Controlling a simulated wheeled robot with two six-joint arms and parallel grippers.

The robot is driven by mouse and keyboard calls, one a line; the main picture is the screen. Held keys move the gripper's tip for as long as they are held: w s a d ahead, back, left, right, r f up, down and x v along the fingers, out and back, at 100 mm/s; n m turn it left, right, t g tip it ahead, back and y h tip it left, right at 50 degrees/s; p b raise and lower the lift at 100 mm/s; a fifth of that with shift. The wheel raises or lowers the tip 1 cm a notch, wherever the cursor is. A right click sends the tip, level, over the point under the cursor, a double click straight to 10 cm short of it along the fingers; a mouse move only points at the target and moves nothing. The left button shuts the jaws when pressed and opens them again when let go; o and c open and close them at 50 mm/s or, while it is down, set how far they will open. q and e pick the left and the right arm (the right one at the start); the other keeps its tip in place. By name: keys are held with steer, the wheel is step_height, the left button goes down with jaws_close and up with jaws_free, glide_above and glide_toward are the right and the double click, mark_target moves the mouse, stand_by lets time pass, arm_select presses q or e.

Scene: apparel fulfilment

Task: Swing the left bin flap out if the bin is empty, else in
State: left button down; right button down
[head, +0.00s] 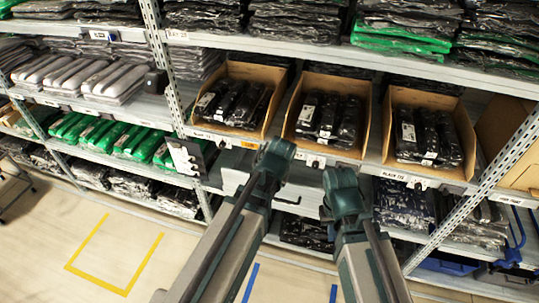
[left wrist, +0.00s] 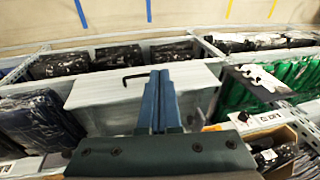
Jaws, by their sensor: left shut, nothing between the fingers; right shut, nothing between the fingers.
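The left bin (head: 268,72) is an open brown cardboard box on the middle shelf, holding several black bagged garments (head: 236,103). Its corner also shows at the lower right of the left wrist view (left wrist: 284,134). A dark plate with white marks (head: 184,157) sticks out from the shelf edge left of this bin; it may be the flap, but I cannot tell for sure. My left gripper (head: 277,153) is shut and empty, in front of the shelf edge below the bins. My right gripper (head: 340,181) is shut and empty, to its right and lower.
A middle bin (head: 364,88) and a right bin (head: 458,108) also hold black garments. A pale box with a black handle (left wrist: 95,88) sits below. Green bags (head: 110,138) lie at left. A metal upright (head: 492,150) stands at right. The taped floor (head: 110,245) is clear.

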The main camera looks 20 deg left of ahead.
arm_select(q)
steer(key=w+d+r+n+t+y, duration=0.1)
steer(key=w+d+r+t+y, duration=0.2)
steer(key=w, duration=0.6)
steer(key=shift+w+d+r+y, duration=0.3)
steer(key=shift+w+d+r, duration=0.1)
steer(key=shift+d+r, duration=0.6)
arm_select(e)
steer(key=shift+r, duration=0.4)
arm_select(q)
steer(key=shift+f, duration=0.15)
arm_select(e)
steer(key=shift+f, duration=0.1)
